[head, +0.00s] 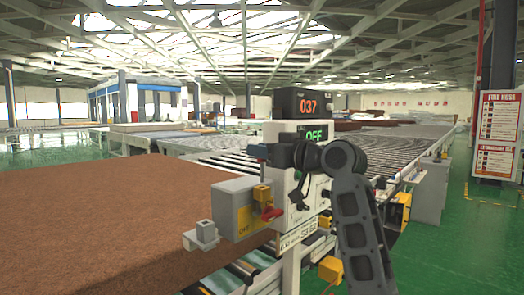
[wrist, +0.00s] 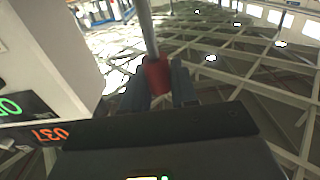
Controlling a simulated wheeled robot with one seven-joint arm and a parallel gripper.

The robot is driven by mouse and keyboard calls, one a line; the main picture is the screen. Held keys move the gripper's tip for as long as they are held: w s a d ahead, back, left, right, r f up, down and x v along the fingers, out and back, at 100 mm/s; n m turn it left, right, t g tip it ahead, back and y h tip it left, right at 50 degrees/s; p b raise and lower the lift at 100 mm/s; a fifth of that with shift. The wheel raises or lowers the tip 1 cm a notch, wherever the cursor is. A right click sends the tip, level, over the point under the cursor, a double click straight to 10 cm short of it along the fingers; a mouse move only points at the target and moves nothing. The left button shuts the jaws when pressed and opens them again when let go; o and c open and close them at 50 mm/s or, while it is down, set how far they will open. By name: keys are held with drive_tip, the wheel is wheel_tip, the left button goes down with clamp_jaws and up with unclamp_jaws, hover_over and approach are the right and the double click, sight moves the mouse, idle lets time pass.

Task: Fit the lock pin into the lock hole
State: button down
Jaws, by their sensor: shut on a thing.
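In the wrist view my gripper (wrist: 159,72) has its dark fingers shut on the red collar of the lock pin (wrist: 156,76). A grey metal rod runs from the collar away from the fingers to the top edge. In the head view my dark arm bends in front of the white control post, and the fingertips are too small to make out. Left of it is a grey switch box (head: 230,206) marked OFF, with a yellow part (head: 262,194) and a small red part (head: 270,212) at its right side. I cannot make out the lock hole itself.
A display reading 037 (head: 309,105) tops the control post, above a green OFF screen (head: 317,136). A large brown mattress (head: 90,215) lies at the left. Roller conveyors (head: 375,145) extend behind. A red-lettered sign (head: 497,135) stands right, beside open green floor.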

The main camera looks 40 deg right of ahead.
sight(262, 176)
drive_tip(key=shift+f+b, duration=2.2)
drive_tip(key=shift+f, duration=1)
drive_tip(key=c, duration=0.8)
unclamp_jaws()
drive_tip(key=s+b, duration=0.1)
drive_tip(key=s, duration=0.6)
drive_tip(key=shift+s+d, duration=0.1)
drive_tip(key=shift+s, duration=0.3)
